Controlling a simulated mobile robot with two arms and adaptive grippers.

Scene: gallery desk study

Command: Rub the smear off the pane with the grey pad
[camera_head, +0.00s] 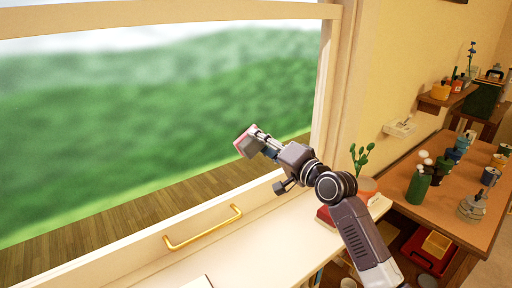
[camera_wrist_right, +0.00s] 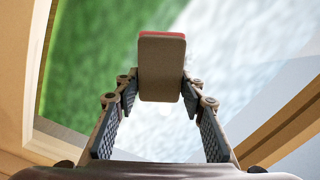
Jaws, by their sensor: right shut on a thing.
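The pane (camera_head: 130,120) is the large window at left, with blurred green hills and pale sky behind it; it also fills much of the right wrist view (camera_wrist_right: 85,60). I cannot make out the smear clearly against this. My right gripper (camera_head: 260,144) is shut on the grey pad (camera_head: 247,148), in front of the pane's lower right part. In the right wrist view the pad (camera_wrist_right: 162,70) stands upright between the fingers, its red edge on the far side. I cannot tell whether it touches the pane. My left gripper is not in view.
A pale sill (camera_head: 300,240) with a gold handle (camera_head: 203,228) runs below the pane. The window frame (camera_head: 325,75) rises right of my gripper. A potted plant (camera_head: 360,158) and a brown table (camera_head: 450,205) with several bottles and jars stand at right.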

